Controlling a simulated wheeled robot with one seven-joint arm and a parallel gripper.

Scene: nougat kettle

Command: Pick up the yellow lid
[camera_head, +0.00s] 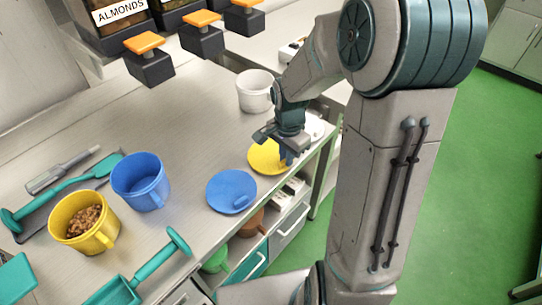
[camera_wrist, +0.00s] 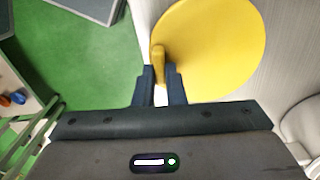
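The yellow lid (camera_head: 262,158) is a round disc near the right edge of the counter in the head view. It also fills the upper right of the wrist view (camera_wrist: 215,50), with its upright handle tab (camera_wrist: 158,62) on the left side. My gripper (camera_head: 287,158) is down at the lid's right side. In the wrist view my gripper (camera_wrist: 160,88) has its two fingers on either side of the handle's near end. I cannot tell whether the fingers press on it. Part of the lid is hidden behind my gripper in the head view.
A blue lid (camera_head: 228,188) lies to the lower left of the yellow one. A white cup (camera_head: 254,90) stands behind. A blue cup (camera_head: 140,180), a yellow cup (camera_head: 105,236) holding brown pieces and teal scoops (camera_head: 150,268) are farther left. The counter edge is close on the right.

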